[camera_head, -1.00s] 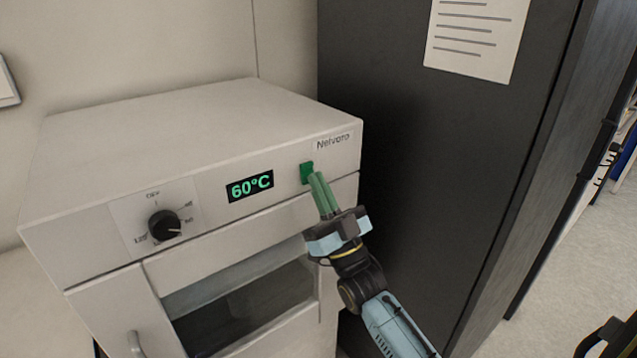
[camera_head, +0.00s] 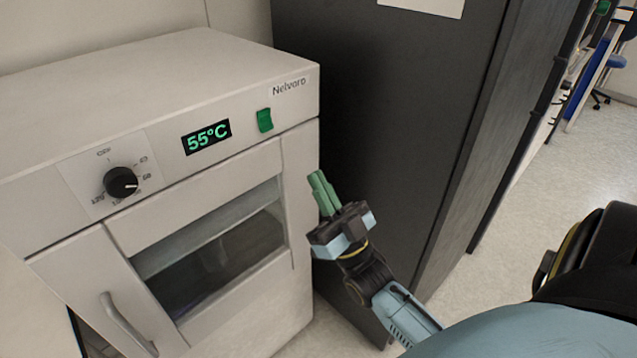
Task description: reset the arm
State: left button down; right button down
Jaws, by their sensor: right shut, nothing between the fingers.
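My right gripper (camera_head: 320,181) is in the middle of the head view, its two green fingers together and empty, pointing up. It shows in front of the dark cabinet, just right of the white oven's front edge and below the green switch (camera_head: 265,120), apart from it. The white oven (camera_head: 170,75) has a black dial (camera_head: 121,182), a lit display (camera_head: 206,137) reading 55°C and a door with a dark window (camera_head: 215,250). My left gripper is not in view.
A tall dark cabinet (camera_head: 385,110) stands right beside the oven. The oven door handle (camera_head: 128,325) sticks out at the lower left. Open floor (camera_head: 560,190) lies to the right, with a blue chair (camera_head: 612,62) far back.

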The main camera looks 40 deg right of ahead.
notch_tip(320, 180, down, 36)
jog(key=a+g+h, duration=0.2)
jog(key=g, duration=1.1)
jog(key=s+a+f+g, duration=0.2)
jog(key=s+f+g, duration=0.4)
jog(key=s+f, duration=0.8)
jog(key=s+f+g, duration=0.4)
jog(key=s+f, duration=0.1)
jog(key=s, duration=0.5)
jog(key=s+d+f+n+g+h, duration=0.1)
jog(key=s+f+g, duration=0.2)
jog(key=s, duration=0.7)
notch_tip(320, 180, down, 3)
jog(key=shift+s+r+g, duration=0.1)
jog(key=shift+s+g, duration=0.2)
jog(key=shift+g, duration=0.1)
jog(key=shift+d, duration=0.1)
